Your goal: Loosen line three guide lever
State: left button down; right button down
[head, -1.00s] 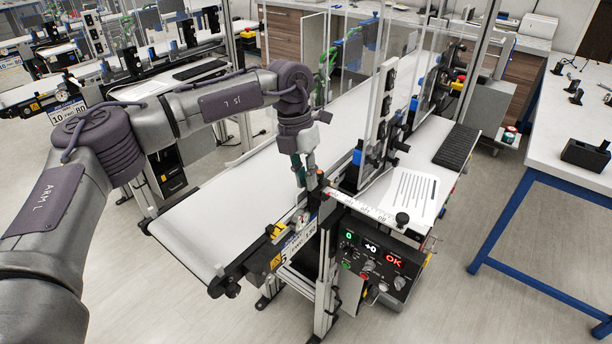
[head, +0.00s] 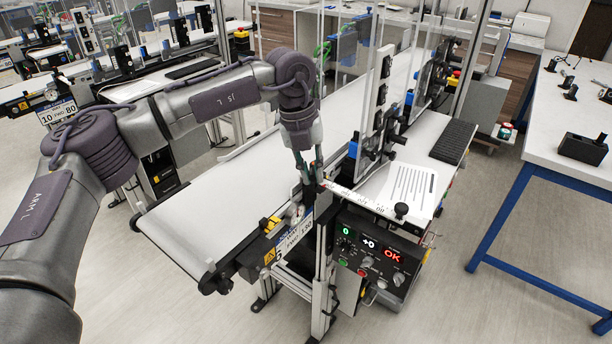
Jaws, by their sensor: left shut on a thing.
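My left gripper (head: 311,178) points down at the near edge of the white conveyor belt (head: 225,195), beside the upright frame post. It is shut on a small part at the guide rail clamp, which I take to be the guide lever; the fingers and post mostly hide it. A white ruler scale (head: 345,192) runs right from there. A placard (head: 295,234) with large print hangs below the gripper on the belt's side. My right gripper is not in view.
A control box (head: 375,255) with lit displays and knobs sits below the scale. Clear guard panels (head: 345,90) rise behind the gripper. A blue-legged table (head: 545,140) stands at right.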

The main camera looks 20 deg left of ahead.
pick_arm(q)
jog(key=d+n+b, duration=0.1)
jog(key=n, duration=0.1)
jog(key=w+n+b, duration=0.1)
jog(key=n+b, duration=0.1)
jog(key=n, duration=0.1)
jog(key=d+n+t+b, duration=0.1)
jog(key=n, duration=0.1)
jog(key=shift+w+d+f+y+b, duration=0.1)
jog(key=shift+w+d+y+b, duration=0.05)
jog(key=shift+d+y+b, duration=0.2)
jog(key=n, duration=0.1)
jog(key=n+b, duration=0.1)
jog(key=w+n+b, duration=0.1)
jog(key=shift+d+n+y, duration=0.35)
jog(key=shift+n, duration=0.05)
jog(key=shift+w+d+n+t+b, duration=0.15)
jog(key=shift+w+n+t+b, duration=0.2)
jog(key=shift+n, duration=0.65)
jog(key=shift+w+r, duration=0.1)
jog(key=shift+r, duration=0.1)
jog(key=c, duration=1.2)
grip_release()
